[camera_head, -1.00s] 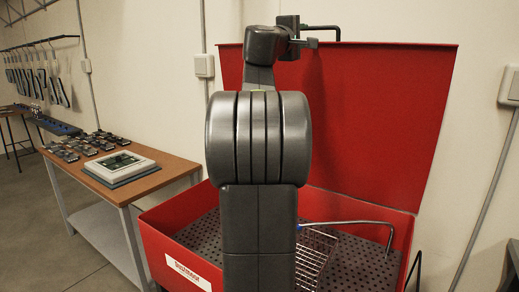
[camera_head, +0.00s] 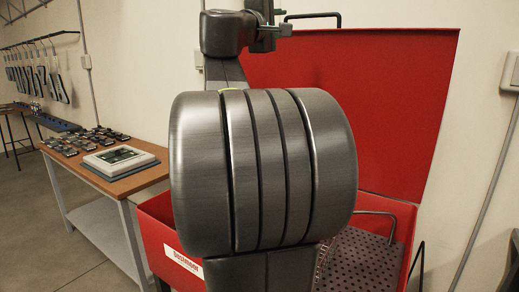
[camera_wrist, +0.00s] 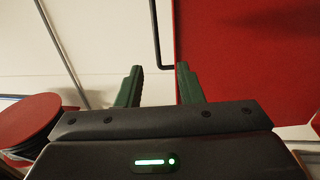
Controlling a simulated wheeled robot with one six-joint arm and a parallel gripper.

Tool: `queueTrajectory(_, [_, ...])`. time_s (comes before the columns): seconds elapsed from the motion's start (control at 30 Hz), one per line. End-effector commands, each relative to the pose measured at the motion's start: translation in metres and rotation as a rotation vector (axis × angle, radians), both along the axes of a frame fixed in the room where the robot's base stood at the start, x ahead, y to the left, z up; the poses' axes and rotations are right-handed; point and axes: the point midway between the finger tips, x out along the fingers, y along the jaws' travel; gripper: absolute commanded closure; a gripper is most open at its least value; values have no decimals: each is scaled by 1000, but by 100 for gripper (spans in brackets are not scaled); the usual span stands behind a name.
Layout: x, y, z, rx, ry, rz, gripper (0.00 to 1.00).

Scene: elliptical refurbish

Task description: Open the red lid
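The red lid (camera_head: 350,105) stands raised, close to upright, at the back of the red bin (camera_head: 160,228). Its black handle (camera_head: 312,16) sticks out at the top edge. My gripper (camera_head: 280,26) is just left of the handle at the lid's upper left. In the wrist view my gripper (camera_wrist: 160,67) shows two green fingers apart with nothing between the tips. The handle (camera_wrist: 155,35) lies beyond the fingertips, and the lid (camera_wrist: 245,60) fills the right side. My arm hides the lid's left part and much of the bin.
A wooden-topped table (camera_head: 150,182) with small devices and a grey-white unit (camera_head: 120,160) stands left of the bin. Walls close in behind, with an outlet box (camera_head: 205,65) and another at right (camera_head: 510,73). The floor at left front is clear.

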Motion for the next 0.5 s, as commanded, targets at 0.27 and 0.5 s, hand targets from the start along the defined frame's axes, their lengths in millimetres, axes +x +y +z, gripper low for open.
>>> queueTrajectory(0.27, [49,-33,11,-1,3,-4,66])
queueTrajectory(0.5, [88,-60,19,-1,3,-4,66])
